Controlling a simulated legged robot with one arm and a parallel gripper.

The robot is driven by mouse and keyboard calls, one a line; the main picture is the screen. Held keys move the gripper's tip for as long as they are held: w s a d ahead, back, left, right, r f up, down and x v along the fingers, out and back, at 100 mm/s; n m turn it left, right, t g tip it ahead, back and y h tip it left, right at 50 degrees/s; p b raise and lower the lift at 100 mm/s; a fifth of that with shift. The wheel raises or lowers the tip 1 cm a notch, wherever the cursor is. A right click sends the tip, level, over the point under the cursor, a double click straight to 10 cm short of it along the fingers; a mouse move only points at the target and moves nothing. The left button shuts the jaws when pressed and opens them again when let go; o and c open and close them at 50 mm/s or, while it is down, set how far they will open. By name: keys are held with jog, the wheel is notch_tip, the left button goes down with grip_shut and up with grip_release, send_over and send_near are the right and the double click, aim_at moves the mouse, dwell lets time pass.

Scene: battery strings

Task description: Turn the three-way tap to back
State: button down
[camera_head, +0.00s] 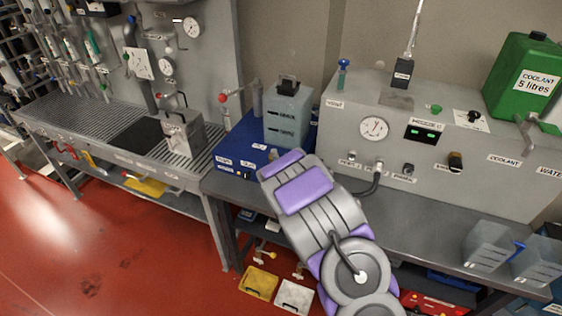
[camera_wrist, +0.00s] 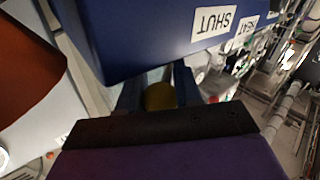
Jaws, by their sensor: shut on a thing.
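In the wrist view, my gripper (camera_wrist: 159,88) is shut on a round brass-coloured knob (camera_wrist: 160,97), which looks like part of the three-way tap. The knob is close against a blue box (camera_wrist: 130,40) with a label reading SHUT, seen upside down, and a second label that is hard to read. The tap's pointer and its setting cannot be made out. In the head view, the blue box (camera_head: 238,142) stands at the left end of the grey bench, and my arm hides my gripper and the front right of the box.
A grey tank (camera_head: 288,116) stands on the blue box. A red-tipped lever (camera_head: 223,97) is behind it. A grey console (camera_head: 335,135) with a gauge and knobs is to the right. A hose (camera_head: 376,184) runs close beside my arm. A green coolant can (camera_head: 520,75) is far right.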

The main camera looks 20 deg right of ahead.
jog(key=shift+f, duration=0.15)
dwell(0.3)
jog(key=c, duration=1.1)
grip_release()
jog(key=shift+o, duration=0.6)
jog(key=shift+w+f, duration=0.15)
jog(key=shift+w, duration=0.05)
jog(key=shift+o, duration=1)
jog(key=shift+s+d+r, duration=0.1)
jog(key=shift+r, duration=0.1)
